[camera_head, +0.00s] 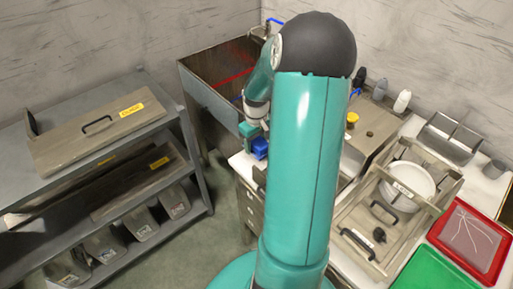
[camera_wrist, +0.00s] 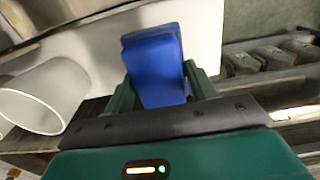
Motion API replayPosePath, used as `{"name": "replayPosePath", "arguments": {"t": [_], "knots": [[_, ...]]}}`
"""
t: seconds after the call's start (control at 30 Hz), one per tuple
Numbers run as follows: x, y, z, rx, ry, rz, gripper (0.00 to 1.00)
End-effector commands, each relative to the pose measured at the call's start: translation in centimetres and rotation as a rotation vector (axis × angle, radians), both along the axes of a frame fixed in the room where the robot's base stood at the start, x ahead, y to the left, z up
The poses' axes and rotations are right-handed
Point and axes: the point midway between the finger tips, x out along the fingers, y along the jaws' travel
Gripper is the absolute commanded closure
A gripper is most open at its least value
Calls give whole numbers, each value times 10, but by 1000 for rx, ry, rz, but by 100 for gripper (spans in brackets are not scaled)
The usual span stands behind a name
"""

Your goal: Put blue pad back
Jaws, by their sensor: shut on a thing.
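The blue pad (camera_wrist: 156,66) is a small thick blue block. In the wrist view it sits between the two green fingers of my gripper (camera_wrist: 158,88), which is shut on it. In the head view the blue pad (camera_head: 260,148) shows at the left end of the white counter, with my gripper (camera_head: 250,133) beside it, partly behind my arm. A white surface lies behind the pad in the wrist view. I cannot tell whether the pad touches it.
A white cup-like cylinder (camera_wrist: 43,96) is close left of my gripper in the wrist view. A deep sink (camera_head: 222,85) lies behind. A grey shelf (camera_head: 190,150) with bins stands left. Red (camera_head: 470,240) and green (camera_head: 428,272) trays lie at right.

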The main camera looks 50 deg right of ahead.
Motion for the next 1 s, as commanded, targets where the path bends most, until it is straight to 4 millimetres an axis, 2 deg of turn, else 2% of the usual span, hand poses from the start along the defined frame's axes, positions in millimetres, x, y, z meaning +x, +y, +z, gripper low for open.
{"name": "replayPosePath", "arguments": {"t": [0.03,0.17,0.53,0.57,0.67,1.0], "knots": [[-1,1,-11,4,4,1,66],[-2,1,-26,3,3,1,66],[-1,1,-30,2,2,1,66],[-1,1,-30,1,2,1,40],[-1,1,-30,1,2,1,22],[-2,1,-27,1,1,0,22]]}}
